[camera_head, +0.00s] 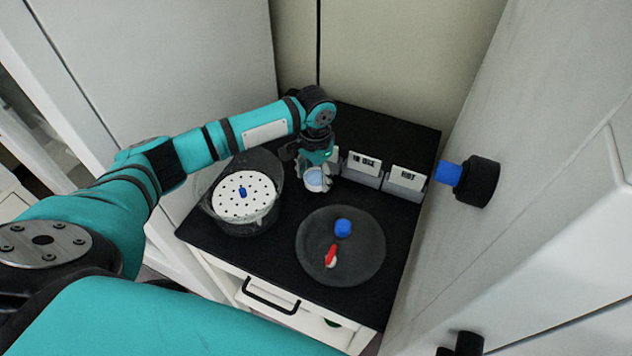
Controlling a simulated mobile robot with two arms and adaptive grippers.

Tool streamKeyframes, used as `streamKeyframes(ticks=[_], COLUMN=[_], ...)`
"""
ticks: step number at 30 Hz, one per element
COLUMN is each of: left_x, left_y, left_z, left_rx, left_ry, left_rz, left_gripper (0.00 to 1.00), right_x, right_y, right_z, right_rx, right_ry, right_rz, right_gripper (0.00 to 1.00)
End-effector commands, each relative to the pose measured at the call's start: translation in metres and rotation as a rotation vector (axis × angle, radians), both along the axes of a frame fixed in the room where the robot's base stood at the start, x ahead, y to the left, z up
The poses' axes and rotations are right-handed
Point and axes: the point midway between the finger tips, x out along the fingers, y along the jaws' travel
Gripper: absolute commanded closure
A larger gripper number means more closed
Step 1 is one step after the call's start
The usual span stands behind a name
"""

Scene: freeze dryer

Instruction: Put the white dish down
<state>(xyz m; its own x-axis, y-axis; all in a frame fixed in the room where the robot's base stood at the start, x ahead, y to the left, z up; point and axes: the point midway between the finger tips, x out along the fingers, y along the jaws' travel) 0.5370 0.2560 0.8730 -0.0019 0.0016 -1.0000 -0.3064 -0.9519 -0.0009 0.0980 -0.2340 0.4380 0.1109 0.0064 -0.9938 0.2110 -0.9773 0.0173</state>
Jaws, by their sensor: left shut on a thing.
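The white dish (315,182) is a small round cup, with a pale bluish inside showing. My left gripper (318,166) reaches down from above and is shut on it. The dish is near the middle of the black tabletop, to the right of the desiccator bowl. I cannot tell whether its underside touches the tabletop. The gripper's fingers partly hide the dish's far side. My right gripper is not in view.
The dark glass bowl (268,166) holds a white perforated plate (233,207) with a blue knob. A round lid (362,262) with a blue knob and red stopcock lies in front. Two labelled holders (360,171) (403,186) stand behind right. A cabinet wall (540,130) borders the right.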

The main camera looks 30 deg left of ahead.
Motion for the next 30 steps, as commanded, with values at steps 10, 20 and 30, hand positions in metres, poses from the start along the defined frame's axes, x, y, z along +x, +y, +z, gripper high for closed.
streamKeyframes(ticks=[10,20,30], left_x=[0.0,0.0,0.0], left_y=[0.0,0.0,0.0], left_z=[-0.037,-0.041,-0.041], left_rx=[0.001,0.0,0.001], left_ry=[0.0,0.0,0.0], left_rz=[0.0,0.0,0.0], left_gripper=[0.73,0.73,0.19], right_x=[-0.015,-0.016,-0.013], right_y=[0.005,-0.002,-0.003], right_z=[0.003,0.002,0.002], right_rx=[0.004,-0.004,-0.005], right_ry=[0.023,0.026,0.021], right_rz=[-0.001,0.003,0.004], right_gripper=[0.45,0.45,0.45])
